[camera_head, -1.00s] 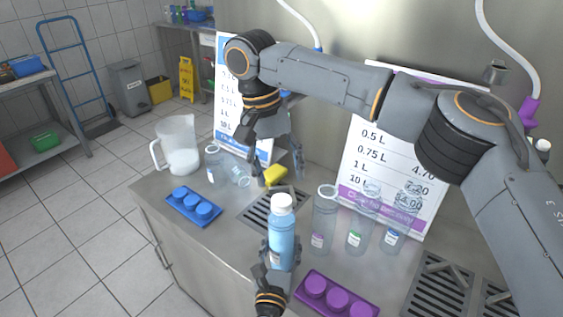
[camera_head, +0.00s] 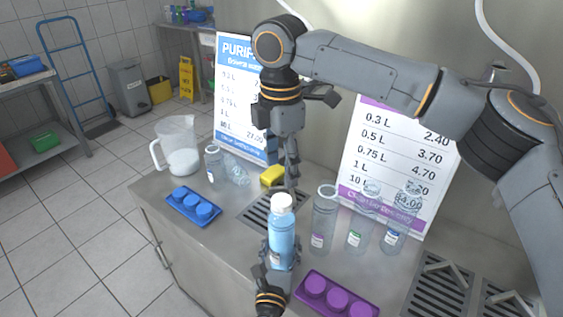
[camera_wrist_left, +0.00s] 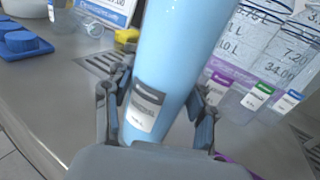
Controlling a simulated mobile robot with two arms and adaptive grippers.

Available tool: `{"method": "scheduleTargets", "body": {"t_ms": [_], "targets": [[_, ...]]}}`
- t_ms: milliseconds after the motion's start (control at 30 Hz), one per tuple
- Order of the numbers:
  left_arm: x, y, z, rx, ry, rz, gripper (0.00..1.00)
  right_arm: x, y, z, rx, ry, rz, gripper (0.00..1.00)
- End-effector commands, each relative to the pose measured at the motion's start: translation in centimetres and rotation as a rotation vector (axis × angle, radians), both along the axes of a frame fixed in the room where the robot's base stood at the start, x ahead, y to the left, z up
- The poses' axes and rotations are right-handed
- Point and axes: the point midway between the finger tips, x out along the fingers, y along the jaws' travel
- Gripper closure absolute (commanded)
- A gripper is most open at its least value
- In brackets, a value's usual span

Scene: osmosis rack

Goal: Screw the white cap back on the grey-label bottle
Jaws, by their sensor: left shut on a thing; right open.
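The grey-label bottle (camera_head: 282,245) is upright and full of blue liquid near the counter's front. My left gripper (camera_head: 279,264) is shut around its lower part. In the left wrist view the bottle (camera_wrist_left: 180,55) shows its grey label between the fingers (camera_wrist_left: 158,112). The white cap (camera_head: 281,202) sits on top of the bottle; how tightly it sits cannot be told. My right gripper (camera_head: 291,176) is open, fingers pointing down, just above and behind the cap. It appears empty, and its fingers partly overlap in this view.
Several clear bottles (camera_head: 323,225) stand to the right. A purple cap tray (camera_head: 310,296) lies at the front, a blue cap tray (camera_head: 181,204) at the left. A pitcher (camera_head: 178,150), a yellow sponge (camera_head: 271,175) and price boards (camera_head: 405,150) are behind.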

Motion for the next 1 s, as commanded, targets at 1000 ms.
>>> {"method": "scheduleTargets", "body": {"t_ms": [1000], "targets": [[0.0,0.0,0.0,0.000,0.001,0.000,1.00,0.0,0.0,-6.6,0.005,-0.002,0.073,0.40]]}}
